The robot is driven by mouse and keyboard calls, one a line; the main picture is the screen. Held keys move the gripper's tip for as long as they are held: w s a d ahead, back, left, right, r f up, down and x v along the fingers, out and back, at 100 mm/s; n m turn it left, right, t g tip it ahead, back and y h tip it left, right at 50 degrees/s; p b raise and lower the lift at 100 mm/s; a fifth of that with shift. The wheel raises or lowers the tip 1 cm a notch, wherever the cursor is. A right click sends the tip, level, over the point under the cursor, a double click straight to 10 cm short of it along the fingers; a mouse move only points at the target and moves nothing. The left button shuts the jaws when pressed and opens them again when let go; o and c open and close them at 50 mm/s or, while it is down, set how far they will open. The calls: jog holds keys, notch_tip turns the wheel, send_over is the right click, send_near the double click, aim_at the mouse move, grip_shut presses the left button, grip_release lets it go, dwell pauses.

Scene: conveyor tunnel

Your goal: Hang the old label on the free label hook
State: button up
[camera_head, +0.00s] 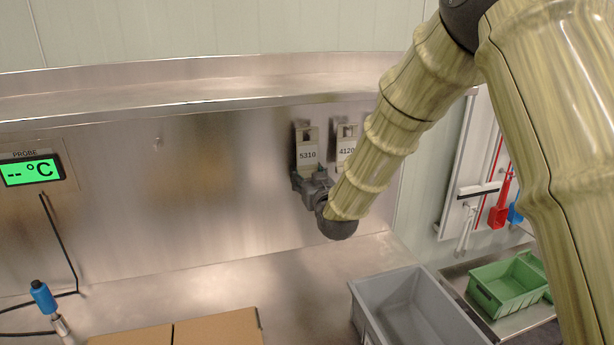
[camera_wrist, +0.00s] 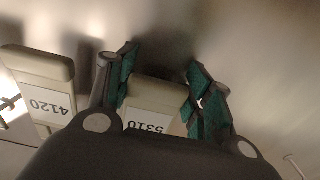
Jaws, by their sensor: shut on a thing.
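Two pale label tags show on the steel back wall. The tag marked 5310 (camera_head: 307,152) is on the left and the tag marked 4120 (camera_head: 346,148) is beside it on the right, partly behind my arm. My gripper (camera_head: 313,174) is at the lower part of the 5310 tag. In the wrist view its green-padded fingers (camera_wrist: 162,62) stand on both sides of the 5310 tag (camera_wrist: 153,95), shut on it. The 4120 tag (camera_wrist: 38,85) is outside the fingers. A small bare hook (camera_head: 157,143) sticks out of the wall further left.
A steel shelf (camera_head: 200,93) runs above the tags. A probe display (camera_head: 31,171) is at the left. A cardboard box (camera_head: 215,328), a grey bin (camera_head: 410,300) and a green bin (camera_head: 508,287) stand below. The wall between display and tags is mostly clear.

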jog(key=o, duration=1.7)
jog(key=shift+c, duration=0.2)
jog(key=v, duration=1.2)
